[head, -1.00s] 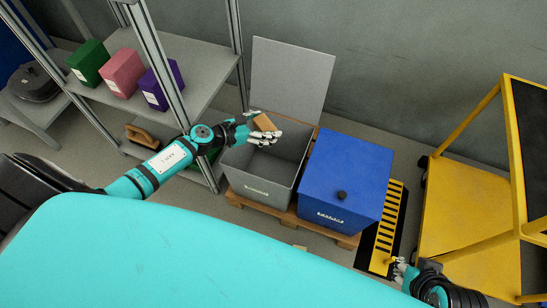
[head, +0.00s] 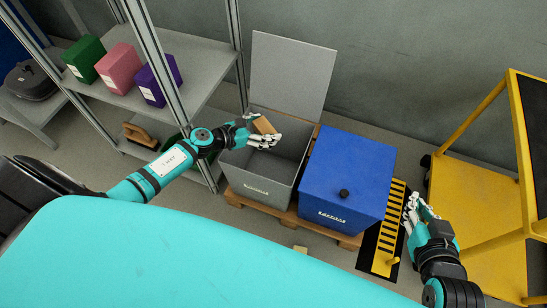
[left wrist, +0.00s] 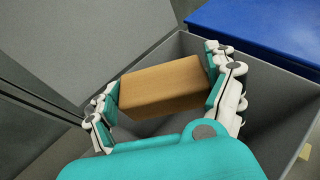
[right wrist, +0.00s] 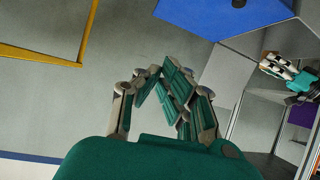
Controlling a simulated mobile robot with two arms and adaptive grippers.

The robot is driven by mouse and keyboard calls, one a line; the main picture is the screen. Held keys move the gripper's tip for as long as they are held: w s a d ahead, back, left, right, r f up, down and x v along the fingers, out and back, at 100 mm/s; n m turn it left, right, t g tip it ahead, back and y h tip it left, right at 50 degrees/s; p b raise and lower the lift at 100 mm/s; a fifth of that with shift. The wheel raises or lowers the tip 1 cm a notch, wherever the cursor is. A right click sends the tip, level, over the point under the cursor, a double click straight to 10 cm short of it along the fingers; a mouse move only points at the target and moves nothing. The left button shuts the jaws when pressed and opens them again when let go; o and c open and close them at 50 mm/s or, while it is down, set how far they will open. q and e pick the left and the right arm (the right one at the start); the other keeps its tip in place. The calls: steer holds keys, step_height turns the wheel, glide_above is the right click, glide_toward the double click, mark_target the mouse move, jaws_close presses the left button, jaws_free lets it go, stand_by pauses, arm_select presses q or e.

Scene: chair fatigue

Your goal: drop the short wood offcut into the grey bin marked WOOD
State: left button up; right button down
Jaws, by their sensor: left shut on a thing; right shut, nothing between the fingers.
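The short wood offcut (head: 263,125) is a light brown block. My left gripper (head: 262,135) is shut on it and holds it over the open grey bin (head: 262,189). In the left wrist view the offcut (left wrist: 162,87) sits between both fingers, with the bin's inside below it. The bin's grey lid stands up at the back (head: 290,75). The label on the bin's front is too small to read. My right gripper (head: 411,210) is shut and empty, right of the blue bin; it also shows in the right wrist view (right wrist: 150,75).
A blue bin (head: 346,180) with a closed lid stands right of the grey bin on a wooden pallet (head: 345,239). A yellow cart (head: 470,200) is at the right. A shelf (head: 190,95) with green, pink and purple boxes is at the left. A small light block (head: 300,249) lies on the floor.

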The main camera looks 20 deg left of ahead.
arm_select(q)
step_height(320, 180, down, 3)
steer(key=shift+r+b, duration=0.1)
steer(key=shift+b, duration=1.05)
arm_select(e)
steer(key=w+a+r+t+y, duration=0.1)
steer(key=r+t, duration=0.2)
steer(key=r, duration=0.2)
steer(key=w+a+r+t+y, duration=0.1)
steer(key=w+r+t, duration=0.1)
steer(key=r+t, duration=0.2)
steer(key=shift+w+a+r, duration=0.25)
steer(key=shift+a+r, duration=0.05)
steer(key=shift+r, duration=0.6)
arm_select(q)
steer(key=o, duration=1)
steer(key=shift+c, duration=0.2)
steer(key=v, duration=1.2)
